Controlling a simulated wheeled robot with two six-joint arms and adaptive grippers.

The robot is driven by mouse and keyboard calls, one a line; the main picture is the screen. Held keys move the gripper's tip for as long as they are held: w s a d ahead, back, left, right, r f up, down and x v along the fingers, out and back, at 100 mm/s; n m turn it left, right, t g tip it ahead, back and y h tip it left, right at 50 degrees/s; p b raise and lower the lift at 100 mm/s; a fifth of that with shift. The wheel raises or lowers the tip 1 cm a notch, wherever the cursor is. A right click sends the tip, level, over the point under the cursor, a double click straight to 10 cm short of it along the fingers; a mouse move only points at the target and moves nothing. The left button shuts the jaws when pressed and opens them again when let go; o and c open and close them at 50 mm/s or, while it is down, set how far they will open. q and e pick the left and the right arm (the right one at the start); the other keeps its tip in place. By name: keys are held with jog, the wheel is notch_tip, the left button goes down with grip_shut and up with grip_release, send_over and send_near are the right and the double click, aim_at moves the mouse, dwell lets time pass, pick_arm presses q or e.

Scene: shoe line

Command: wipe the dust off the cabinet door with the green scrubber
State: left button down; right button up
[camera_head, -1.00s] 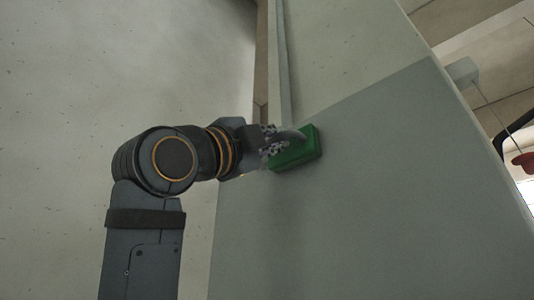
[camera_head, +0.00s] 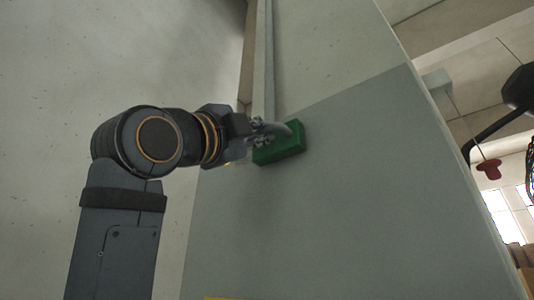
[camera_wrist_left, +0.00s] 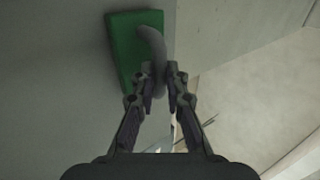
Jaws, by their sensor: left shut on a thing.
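The green scrubber (camera_head: 281,147) is a block with a grey curved handle. It is at the cabinet door (camera_head: 330,190), a flat grey panel, near the upper left edge of the door's darker lower area. My left gripper (camera_head: 262,136) is shut on the scrubber's handle. In the left wrist view the scrubber (camera_wrist_left: 128,48) lies against the grey surface, and the left gripper's fingers (camera_wrist_left: 162,82) close around the handle. I cannot tell single dust marks on the door. My right gripper is not in view.
A pale speckled wall (camera_head: 110,50) stands to the left. A grey box (camera_head: 437,80) and a red object (camera_head: 489,169) hanging on a line show beyond the door's right edge. A yellow strip (camera_head: 222,298) shows at the bottom.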

pick_arm(q)
jog(key=shift+w+a, duration=0.65)
jog(key=shift+a, duration=0.05)
